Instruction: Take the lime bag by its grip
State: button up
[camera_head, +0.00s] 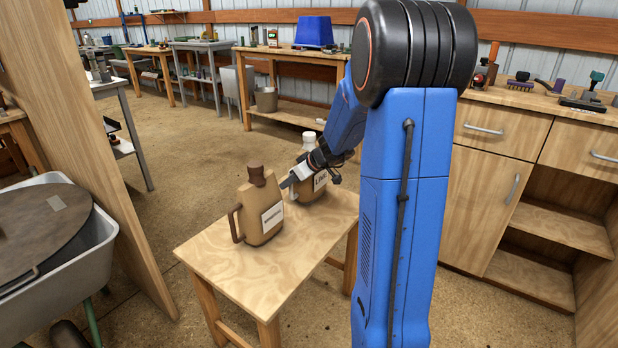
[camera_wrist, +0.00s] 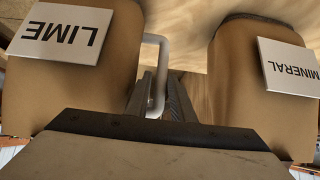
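The lime bag (camera_head: 306,189) is a tan jug-like container with a white cap and a LIME label, standing on a small wooden table (camera_head: 215,246). My arm partly hides it in the head view. In the wrist view the lime bag (camera_wrist: 95,90) is at the left, and its white grip (camera_wrist: 162,62) sticks out to the right. My gripper (camera_wrist: 160,92) has its two fingers apart, with the grip between them. I see no clear contact of the fingers on the grip. In the head view my gripper (camera_head: 290,182) is between the two containers.
A similar tan container labelled MINERAL (camera_head: 260,210), with a brown cap and handle, stands close beside on the same table. It shows at the right in the wrist view (camera_wrist: 240,90). A wheelbarrow (camera_head: 95,255) and wooden partition are left; a cabinet (camera_head: 480,180) is right.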

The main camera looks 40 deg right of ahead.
jog(key=shift+x, duration=1.65)
grip_shut()
